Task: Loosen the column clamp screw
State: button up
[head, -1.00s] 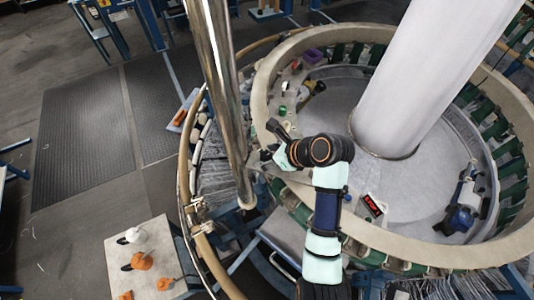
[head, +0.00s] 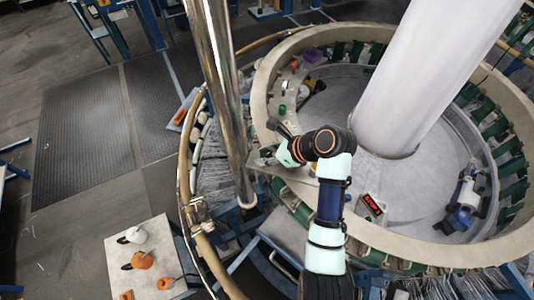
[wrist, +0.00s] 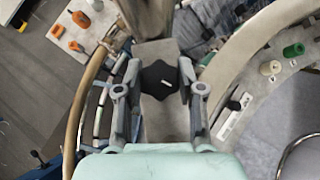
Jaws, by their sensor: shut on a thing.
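The column clamp screw has a dark, lobed knob (wrist: 160,80) with a small white mark on it. It sits on the grey clamp (wrist: 156,48) at the foot of the shiny metal column (wrist: 148,15). In the wrist view my gripper (wrist: 160,74) has a finger on each side of the knob and is shut on it.
The loom's round beige ring (head: 262,85) surrounds a thick white central pillar (head: 430,75). A red-display device (head: 372,205) and a blue-white tool (head: 465,205) lie inside it. A side table (head: 150,235) at lower left holds orange and white items.

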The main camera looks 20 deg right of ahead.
jog(key=n+g+y, duration=0.2)
jog(key=n+g, duration=0.1)
jog(key=n, duration=0.2)
jog(key=shift+w, duration=0.1)
jog(key=n+g+y+b, duration=0.1)
jog(key=n+g, duration=0.1)
jog(key=shift+n+b, duration=0.3)
jog(key=shift+b, duration=0.1)
jog(key=shift+n+g+b, duration=0.7)
jog(key=shift+n+b, duration=0.2)
jog(key=shift+n, duration=0.1)
jog(key=o, duration=1.1)
jog(key=shift+o, duration=0.2)
jog(key=shift+r, duration=0.1)
